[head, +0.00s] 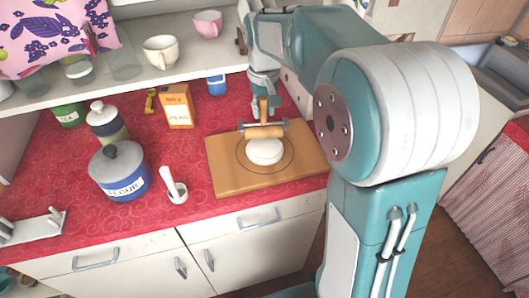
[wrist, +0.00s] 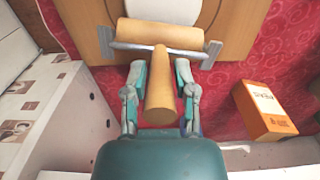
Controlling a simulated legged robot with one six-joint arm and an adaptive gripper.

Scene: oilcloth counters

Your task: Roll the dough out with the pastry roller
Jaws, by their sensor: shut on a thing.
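The white dough (head: 265,151) is a thick round lump inside a drawn circle on the wooden board (head: 226,180). Part of the dough (wrist: 165,10) shows at the top edge of the wrist view. The pastry roller (head: 264,132) has a wooden cylinder in a metal frame and a wooden handle. In the wrist view the roller (wrist: 160,35) lies crosswise, just in front of the dough. My gripper (wrist: 160,75) is shut on the roller's handle (wrist: 161,95). In the head view the cylinder is at the dough's far edge; whether they touch I cannot tell.
An orange box (head: 177,107), a blue flour canister (head: 119,172) and a white mortar-like holder (head: 175,185) stand left of the board on the red counter (head: 75,218). A shelf with cups (head: 161,52) runs above the back.

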